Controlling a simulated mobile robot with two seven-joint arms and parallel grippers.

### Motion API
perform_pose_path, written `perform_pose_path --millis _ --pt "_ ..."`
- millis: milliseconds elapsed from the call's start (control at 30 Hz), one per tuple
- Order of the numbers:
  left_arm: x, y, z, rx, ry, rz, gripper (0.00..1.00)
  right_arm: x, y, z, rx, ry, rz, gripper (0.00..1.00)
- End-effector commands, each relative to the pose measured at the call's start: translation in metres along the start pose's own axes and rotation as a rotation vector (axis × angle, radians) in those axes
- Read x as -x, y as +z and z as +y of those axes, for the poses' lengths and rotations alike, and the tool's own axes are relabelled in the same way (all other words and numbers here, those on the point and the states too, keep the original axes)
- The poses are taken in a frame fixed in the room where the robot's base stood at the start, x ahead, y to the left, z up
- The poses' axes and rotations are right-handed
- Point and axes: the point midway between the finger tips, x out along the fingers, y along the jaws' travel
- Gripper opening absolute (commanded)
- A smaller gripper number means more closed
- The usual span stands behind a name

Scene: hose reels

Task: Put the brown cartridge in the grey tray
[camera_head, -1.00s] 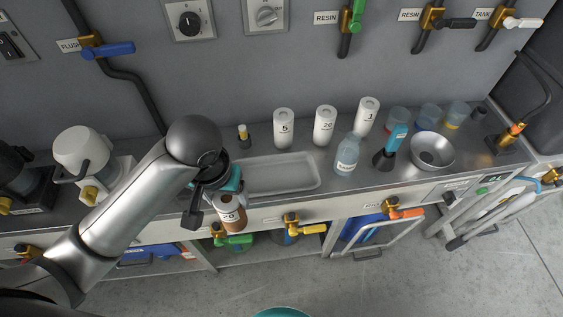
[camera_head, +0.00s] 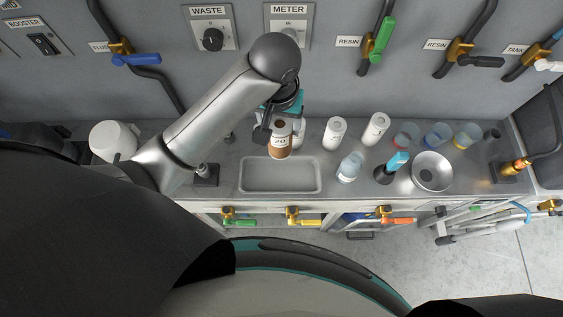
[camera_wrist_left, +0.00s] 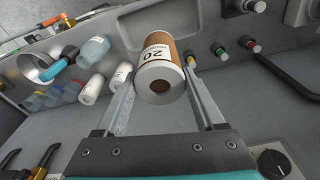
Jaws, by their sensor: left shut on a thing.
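The brown cartridge (camera_head: 279,150), with a white label marked 20, is held by my left gripper (camera_head: 282,128). It is above the counter, just over the back edge of the grey tray (camera_head: 280,187) in the head view. The tray is shallow, rectangular and looks empty. In the left wrist view the cartridge (camera_wrist_left: 158,70) sits between the two fingers of the left gripper (camera_wrist_left: 160,84), its round end with a hole facing the camera. My right gripper is not in view.
White cartridges (camera_head: 335,133) stand right of the held one, one partly hidden by the gripper. Valves line the counter's front.

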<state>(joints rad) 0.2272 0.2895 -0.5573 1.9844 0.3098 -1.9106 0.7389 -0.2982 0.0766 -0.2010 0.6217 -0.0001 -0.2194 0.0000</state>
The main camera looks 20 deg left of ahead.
Motion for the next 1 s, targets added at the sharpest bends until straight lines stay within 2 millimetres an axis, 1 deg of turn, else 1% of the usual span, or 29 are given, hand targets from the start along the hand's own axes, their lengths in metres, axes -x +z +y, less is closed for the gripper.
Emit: perform_pose_path --millis 33,300,400,500,600,767,900,1000 --pt "-0.012 0.003 -0.001 0.000 -0.003 -0.005 0.00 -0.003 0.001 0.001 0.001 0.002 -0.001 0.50" --pt "-0.085 0.013 -0.001 -0.001 -0.003 -0.005 0.00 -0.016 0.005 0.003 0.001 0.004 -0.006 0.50" --pt "-0.111 0.015 -0.001 -0.001 -0.004 -0.004 0.00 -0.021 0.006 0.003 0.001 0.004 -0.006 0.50" --pt "-0.133 0.018 -0.001 -0.001 -0.003 -0.003 0.00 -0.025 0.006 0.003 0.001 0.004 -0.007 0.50" --pt "-0.146 0.018 0.000 -0.001 -0.001 0.000 0.00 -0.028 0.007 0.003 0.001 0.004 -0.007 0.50" --pt "-0.157 0.020 0.000 -0.001 0.000 0.000 0.00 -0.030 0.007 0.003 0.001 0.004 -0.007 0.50" --pt "-0.177 0.023 0.000 -0.002 -0.001 -0.001 0.00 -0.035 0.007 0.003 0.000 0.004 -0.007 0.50" --pt "-0.188 0.024 0.000 -0.002 0.000 0.000 0.00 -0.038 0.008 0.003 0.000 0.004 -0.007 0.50"
